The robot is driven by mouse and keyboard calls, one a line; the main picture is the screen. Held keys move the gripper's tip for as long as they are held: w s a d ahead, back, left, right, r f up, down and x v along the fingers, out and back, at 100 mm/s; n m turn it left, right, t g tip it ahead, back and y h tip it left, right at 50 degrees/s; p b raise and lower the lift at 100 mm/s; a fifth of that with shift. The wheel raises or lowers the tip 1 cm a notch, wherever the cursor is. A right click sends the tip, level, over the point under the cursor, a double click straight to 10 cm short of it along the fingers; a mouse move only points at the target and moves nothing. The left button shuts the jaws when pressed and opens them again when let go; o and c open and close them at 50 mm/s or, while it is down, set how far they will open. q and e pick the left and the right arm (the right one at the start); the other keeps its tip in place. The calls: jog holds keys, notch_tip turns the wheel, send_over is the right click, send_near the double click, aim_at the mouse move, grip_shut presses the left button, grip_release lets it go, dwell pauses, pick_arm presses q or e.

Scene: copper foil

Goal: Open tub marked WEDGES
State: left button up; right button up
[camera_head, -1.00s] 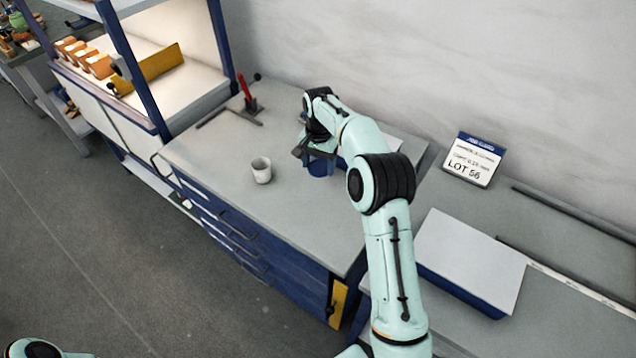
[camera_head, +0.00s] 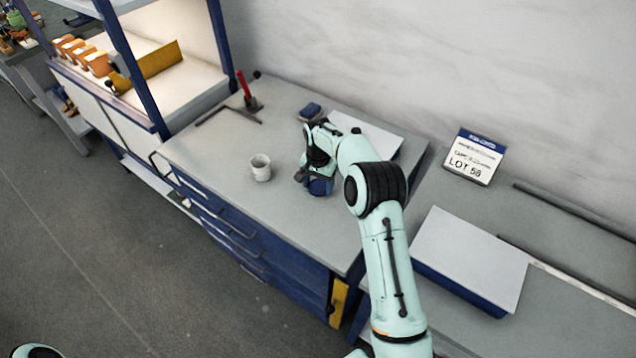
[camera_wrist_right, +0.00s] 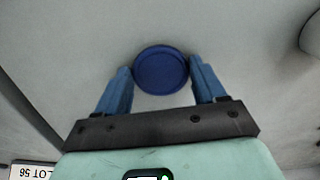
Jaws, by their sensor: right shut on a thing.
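A round blue tub (camera_head: 320,187) is at my right gripper (camera_head: 308,181) over the grey bench top. In the right wrist view its round blue top (camera_wrist_right: 161,70) sits between the two blue fingers of the right gripper (camera_wrist_right: 161,66), which is shut on it. The gripper hides part of the tub in the head view. No WEDGES marking can be read, and I cannot tell whether the tub touches the bench. My left gripper is out of view.
A pale cup (camera_head: 261,168) stands left of the tub. A small dark blue object (camera_head: 311,111) lies behind, near a white-topped panel (camera_head: 372,137). A red-handled tool (camera_head: 246,88) stands back left. A LOT 56 sign (camera_head: 473,158) stands right. The bench's front is clear.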

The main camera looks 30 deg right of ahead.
aim_at(319, 188)
jog(key=shift+f, duration=0.1)
jog(key=o, duration=1.2)
jog(key=shift+c, duration=0.2)
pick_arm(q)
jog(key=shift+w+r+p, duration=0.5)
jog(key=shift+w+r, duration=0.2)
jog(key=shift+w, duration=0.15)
pick_arm(e)
notch_tip(319, 188, up, 12)
jog(key=shift+s, duration=0.1)
